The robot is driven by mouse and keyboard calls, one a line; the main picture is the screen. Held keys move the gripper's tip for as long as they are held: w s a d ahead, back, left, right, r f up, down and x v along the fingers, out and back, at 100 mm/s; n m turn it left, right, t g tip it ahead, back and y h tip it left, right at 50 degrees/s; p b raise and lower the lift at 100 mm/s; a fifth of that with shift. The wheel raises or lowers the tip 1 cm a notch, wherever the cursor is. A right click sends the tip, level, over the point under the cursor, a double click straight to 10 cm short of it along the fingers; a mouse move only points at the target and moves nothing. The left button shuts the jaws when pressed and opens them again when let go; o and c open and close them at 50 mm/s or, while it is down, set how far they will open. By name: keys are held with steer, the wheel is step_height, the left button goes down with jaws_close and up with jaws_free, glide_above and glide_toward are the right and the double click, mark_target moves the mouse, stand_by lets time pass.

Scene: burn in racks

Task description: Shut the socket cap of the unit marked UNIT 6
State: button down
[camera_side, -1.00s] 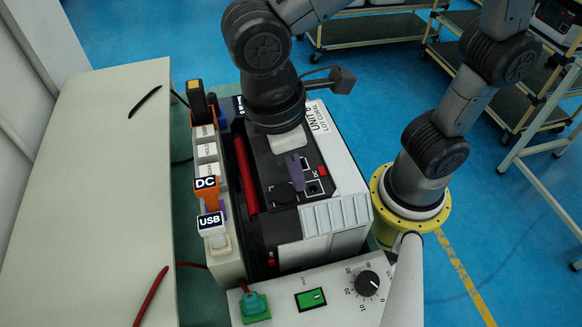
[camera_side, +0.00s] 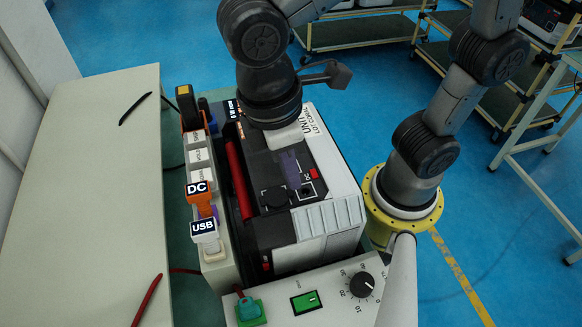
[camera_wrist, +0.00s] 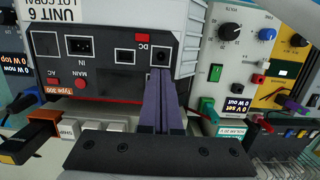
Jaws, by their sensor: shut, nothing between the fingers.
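The unit marked UNIT 6 (camera_wrist: 68,15) is a white case with a dark socket panel (camera_wrist: 100,50); it also shows in the side view (camera_side: 345,190). Its round DC socket (camera_wrist: 160,56) is uncovered beside the red DC label (camera_wrist: 142,38). My gripper (camera_wrist: 158,90) has purple fingers, shut and empty, just below the socket in the wrist view. In the side view my gripper (camera_side: 291,160) is over the panel.
Left of the unit stands a rack of plugs marked DC (camera_side: 199,188) and USB (camera_side: 203,227). A control box with a knob (camera_side: 362,285) and green switch (camera_side: 309,301) stands in front. A pale table (camera_side: 90,200) lies left. Instrument panels (camera_wrist: 240,55) are right in the wrist view.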

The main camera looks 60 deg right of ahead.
step_height(320, 180, up, 14)
stand_by(0.6)
steer(key=d+m+t+y, duration=0.2)
steer(key=d+m, duration=0.3)
steer(key=d, duration=0.7)
steer(key=d+f+m+t, duration=0.4)
steer(key=d+f, duration=0.3)
steer(key=f, duration=0.3)
steer(key=shift+f+t+h, duration=0.3)
steer(key=shift+f+t, duration=0.1)
steer(key=shift+t, duration=0.1)
